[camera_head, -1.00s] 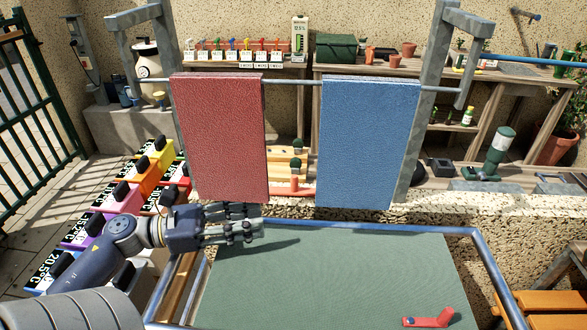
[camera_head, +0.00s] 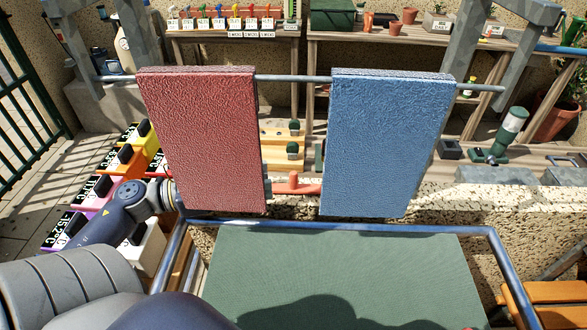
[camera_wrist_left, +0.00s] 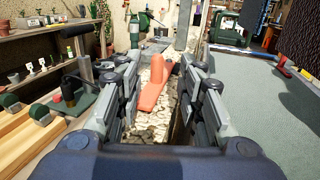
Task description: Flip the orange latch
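The orange latch (camera_head: 293,186) shows between the red panel (camera_head: 204,140) and the blue panel (camera_head: 385,140), with an upright peg on a flat bar. The red panel covers part of its left end in the head view. In the left wrist view the latch (camera_wrist_left: 153,91) lies ahead, framed between the spread fingers. My left gripper (camera_wrist_left: 156,62) is open and empty; I cannot tell whether it touches the latch. In the head view it is hidden behind the red panel, and only my wrist shows at the left. My right gripper is not in view.
Both panels hang from a metal rail (camera_head: 292,79). A green board (camera_head: 340,265) with a blue tube frame (camera_head: 330,228) lies in front. In the left wrist view a red piece (camera_wrist_left: 286,66) sits on the green surface. A stone ledge (camera_head: 470,197) runs behind.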

